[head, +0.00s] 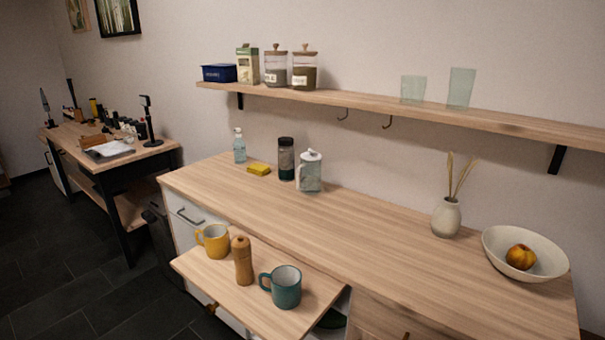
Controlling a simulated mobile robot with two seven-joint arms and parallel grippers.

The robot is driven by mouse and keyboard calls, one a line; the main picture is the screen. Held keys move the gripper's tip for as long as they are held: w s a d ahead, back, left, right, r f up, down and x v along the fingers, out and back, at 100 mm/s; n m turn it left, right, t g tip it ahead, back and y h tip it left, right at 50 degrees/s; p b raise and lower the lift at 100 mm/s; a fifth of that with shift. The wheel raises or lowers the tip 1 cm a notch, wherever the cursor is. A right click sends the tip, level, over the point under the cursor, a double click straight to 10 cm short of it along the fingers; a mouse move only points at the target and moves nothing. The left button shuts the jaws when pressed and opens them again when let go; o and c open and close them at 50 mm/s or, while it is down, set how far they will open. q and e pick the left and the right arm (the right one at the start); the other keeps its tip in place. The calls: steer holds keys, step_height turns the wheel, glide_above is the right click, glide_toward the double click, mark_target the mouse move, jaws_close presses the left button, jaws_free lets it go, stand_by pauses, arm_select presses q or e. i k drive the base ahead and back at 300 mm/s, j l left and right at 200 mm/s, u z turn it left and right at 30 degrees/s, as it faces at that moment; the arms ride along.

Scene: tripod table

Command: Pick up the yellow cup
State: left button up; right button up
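The yellow cup (216,241) stands upright on a small wooden pull-out board (208,278) in front of the counter, in the head view. Its handle points to the left. A wooden pepper mill (242,262) stands close to its right. A teal mug (285,288) stands further right on the same board, its handle to the left. Neither of my grippers shows in the head view.
The wooden counter (380,245) behind holds a spray bottle (239,147), a yellow sponge (259,169), a dark jar (286,160), a pitcher (310,172), a vase (446,218) and a bowl (496,259). A shelf (360,103) runs above. The counter's middle is clear.

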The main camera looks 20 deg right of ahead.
mark_target(212, 241)
steer(key=j+z, duration=0.1)
steer(key=z, duration=0.25)
steer(key=i+j+z, duration=0.15)
steer(key=z, duration=0.15)
steer(key=i+j+z, duration=0.2)
steer(key=j, duration=0.2)
steer(key=j+z, duration=0.25)
steer(key=i+j+z, duration=0.1)
steer(key=j, duration=0.8)
steer(key=i+j+z, duration=0.15)
steer(key=j, duration=0.8)
